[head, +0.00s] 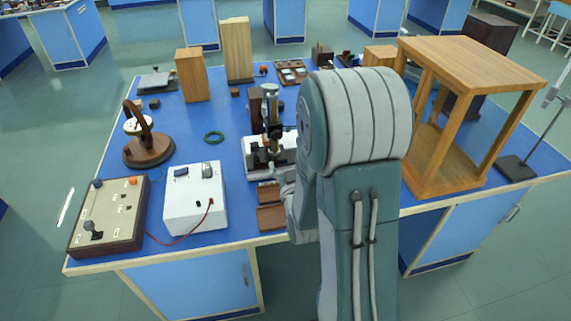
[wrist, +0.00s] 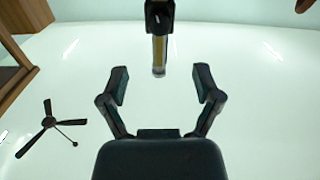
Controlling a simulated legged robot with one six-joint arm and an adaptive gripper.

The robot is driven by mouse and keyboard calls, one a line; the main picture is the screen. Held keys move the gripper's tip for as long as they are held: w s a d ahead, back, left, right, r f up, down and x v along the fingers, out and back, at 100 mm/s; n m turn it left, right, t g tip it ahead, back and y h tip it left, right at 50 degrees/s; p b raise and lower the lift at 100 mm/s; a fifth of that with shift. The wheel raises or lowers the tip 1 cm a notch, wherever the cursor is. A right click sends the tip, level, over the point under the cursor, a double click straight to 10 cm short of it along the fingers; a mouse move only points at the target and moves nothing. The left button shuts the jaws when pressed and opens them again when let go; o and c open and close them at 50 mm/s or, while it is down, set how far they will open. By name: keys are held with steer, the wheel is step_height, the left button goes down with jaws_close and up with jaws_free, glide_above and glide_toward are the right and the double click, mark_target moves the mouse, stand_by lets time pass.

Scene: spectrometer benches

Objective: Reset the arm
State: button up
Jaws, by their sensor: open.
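My gripper (wrist: 161,87) is open in the wrist view, with its two dark fingers spread apart and nothing between them. Beyond the fingertips, at the top middle of the wrist view, a dark instrument tube with a brass-coloured section (wrist: 159,50) shows against the pale ceiling. In the head view my grey-green arm stands bent in front of the blue bench (head: 225,115), right of the middle. My gripper is mostly hidden behind the arm there.
A wooden frame (head: 470,62) stands close right of my arm. A microscope-like instrument (head: 268,135) stands close left. A white box (head: 195,198) and a control panel (head: 110,215) sit at the front left. A ceiling fan (wrist: 48,124) shows in the wrist view.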

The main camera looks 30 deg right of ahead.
stand_by(0.4)
steer(key=s+a+r+n+g+y, duration=0.1)
steer(key=s+a+r+g+y, duration=0.2)
steer(key=s+a+r+g, duration=0.35)
steer(key=s+a+r+g+y, duration=0.1)
steer(key=s+a+r+g, duration=0.1)
steer(key=s, duration=0.6)
steer(key=s+a+r+n+g+y, duration=0.1)
steer(key=s+a+r+g, duration=0.2)
steer(key=s+a, duration=0.2)
steer(key=s, duration=0.3)
